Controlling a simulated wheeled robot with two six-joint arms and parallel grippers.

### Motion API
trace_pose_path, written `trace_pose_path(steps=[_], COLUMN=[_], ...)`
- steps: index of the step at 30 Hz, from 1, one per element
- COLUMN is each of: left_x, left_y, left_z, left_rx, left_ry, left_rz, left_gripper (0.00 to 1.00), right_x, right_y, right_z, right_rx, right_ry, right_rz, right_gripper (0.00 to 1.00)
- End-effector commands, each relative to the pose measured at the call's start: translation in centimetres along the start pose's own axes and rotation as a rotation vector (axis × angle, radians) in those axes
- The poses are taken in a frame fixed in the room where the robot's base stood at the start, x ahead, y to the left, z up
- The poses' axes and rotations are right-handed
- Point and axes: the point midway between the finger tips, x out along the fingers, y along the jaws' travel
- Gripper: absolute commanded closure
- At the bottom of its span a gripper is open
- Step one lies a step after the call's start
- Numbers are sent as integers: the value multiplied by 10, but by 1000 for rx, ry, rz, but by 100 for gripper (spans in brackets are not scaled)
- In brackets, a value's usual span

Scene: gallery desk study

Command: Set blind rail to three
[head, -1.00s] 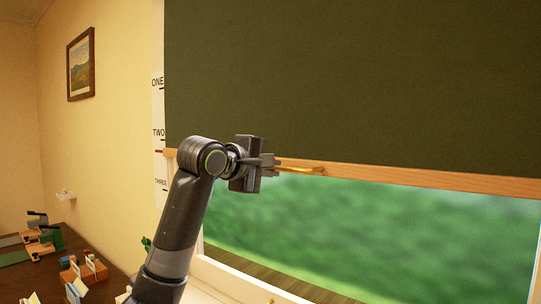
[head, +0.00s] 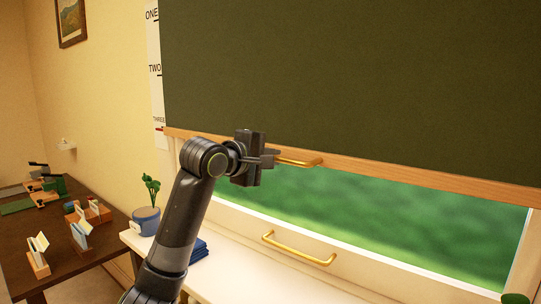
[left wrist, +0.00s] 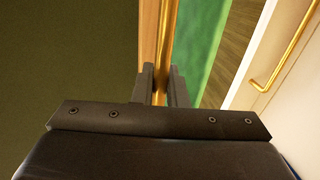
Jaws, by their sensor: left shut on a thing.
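The dark green blind (head: 350,80) covers the upper window, with a wooden rail (head: 420,184) along its bottom edge. A brass handle (head: 305,162) is on the rail. My left gripper (head: 274,157) is shut on this handle; the left wrist view shows the handle bar (left wrist: 163,60) between its two fingers (left wrist: 160,88), beside the rail (left wrist: 148,40). The scale strip (head: 155,90) on the left reads ONE, TWO, THREE. A small red mark (head: 160,129) at the rail's left end is just under the word THREE, about at its line. My right gripper is out of view.
A potted plant (head: 147,217) and dark blue cloth-like items (head: 199,250) are by my left arm. A brown desk (head: 70,265) with card holders stands at left. Green view shows below the rail.

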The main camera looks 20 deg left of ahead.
Motion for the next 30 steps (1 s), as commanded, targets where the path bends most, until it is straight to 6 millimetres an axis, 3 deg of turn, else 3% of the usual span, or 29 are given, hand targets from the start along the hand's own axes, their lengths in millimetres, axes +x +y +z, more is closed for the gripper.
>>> trace_pose_path(steps=[5,6,9,20,26,30], left_x=[0,0,0,-4,-32,-65], left_y=[0,0,0,0,-1,-1], left_z=[0,0,0,0,-1,-1], left_rx=[0,0,0,1,5,7], left_ry=[0,0,0,0,3,5], left_rz=[-1,-1,-1,1,3,4], left_gripper=[100,84,71,71,71,71], right_x=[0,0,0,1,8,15], right_y=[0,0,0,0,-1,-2], right_z=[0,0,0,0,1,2], right_rx=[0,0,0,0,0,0], right_ry=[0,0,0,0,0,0], right_rz=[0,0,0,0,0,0], right_gripper=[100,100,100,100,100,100])
